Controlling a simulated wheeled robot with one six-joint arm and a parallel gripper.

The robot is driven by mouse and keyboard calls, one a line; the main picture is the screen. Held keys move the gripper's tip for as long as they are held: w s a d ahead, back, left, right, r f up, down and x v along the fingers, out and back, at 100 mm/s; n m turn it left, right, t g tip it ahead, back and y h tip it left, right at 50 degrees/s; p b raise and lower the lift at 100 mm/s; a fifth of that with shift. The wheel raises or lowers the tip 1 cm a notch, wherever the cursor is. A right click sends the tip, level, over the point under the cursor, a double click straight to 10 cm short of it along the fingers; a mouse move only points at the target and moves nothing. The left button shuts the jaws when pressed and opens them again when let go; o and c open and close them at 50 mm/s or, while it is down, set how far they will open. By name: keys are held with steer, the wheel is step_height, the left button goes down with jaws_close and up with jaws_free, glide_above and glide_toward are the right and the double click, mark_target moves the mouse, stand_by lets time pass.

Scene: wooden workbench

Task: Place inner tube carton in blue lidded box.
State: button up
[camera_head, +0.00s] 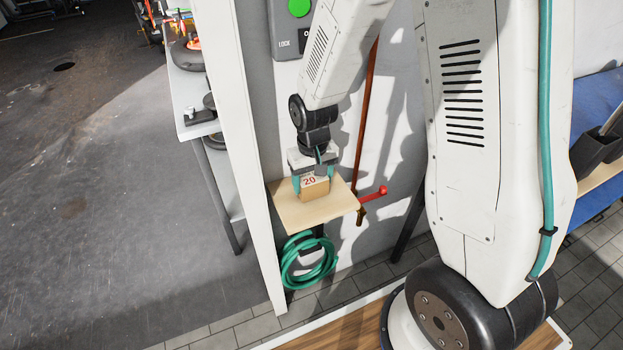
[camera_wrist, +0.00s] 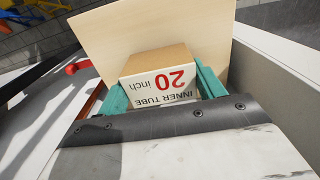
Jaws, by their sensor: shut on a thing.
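The inner tube carton (camera_head: 314,189) is a small brown box with a white label and a red "20". It is at the small wooden shelf (camera_head: 288,211) on the wall. My gripper (camera_head: 311,186) is shut on the carton, one teal finger on each side. In the wrist view the carton (camera_wrist: 158,78) sits between the teal fingers (camera_wrist: 160,89), its label upside down, with the pale shelf board (camera_wrist: 190,32) behind it. I cannot tell whether the carton touches the board. No blue lidded box can be made out in either view.
A coiled green hose (camera_head: 309,260) hangs below the shelf. A red valve handle (camera_head: 373,194) and a copper pipe (camera_head: 366,110) are just right of it. A white post (camera_head: 250,130) stands close on the left. A grey switch panel (camera_head: 290,42) is above.

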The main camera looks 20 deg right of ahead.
steer(key=shift+f, duration=0.15)
steer(key=o, duration=1.2)
steer(key=shift+c, duration=0.2)
